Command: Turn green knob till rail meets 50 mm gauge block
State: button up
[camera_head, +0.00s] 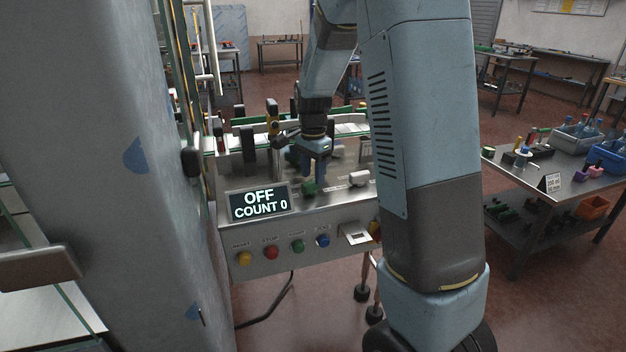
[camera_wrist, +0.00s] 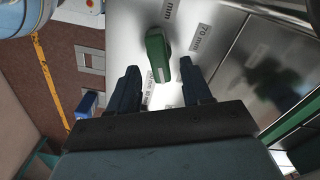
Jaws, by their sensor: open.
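The green knob (camera_head: 309,187) stands on the metal top of the machine, behind the display. My gripper (camera_head: 314,178) points down over it, fingers apart. In the wrist view the green knob (camera_wrist: 157,55) lies between and slightly beyond the open fingertips (camera_wrist: 159,70); I cannot tell whether either finger touches it. Printed labels lie around the knob, one reading 70 mm (camera_wrist: 196,42). A pale block (camera_head: 358,179) sits right of the knob in the head view; its size is unreadable. Pale rails run along the conveyor behind; their gap to any gauge block cannot be judged.
The display (camera_head: 259,203) reads OFF, COUNT 0. Yellow, red, green and blue buttons (camera_head: 271,252) line the front panel. A large grey panel (camera_head: 90,150) fills the left. A side table (camera_head: 520,180) with bins stands right, across open floor.

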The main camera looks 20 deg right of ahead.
aim_at(313, 180)
notch_tip(313, 180, up, 11)
dwell(0.4)
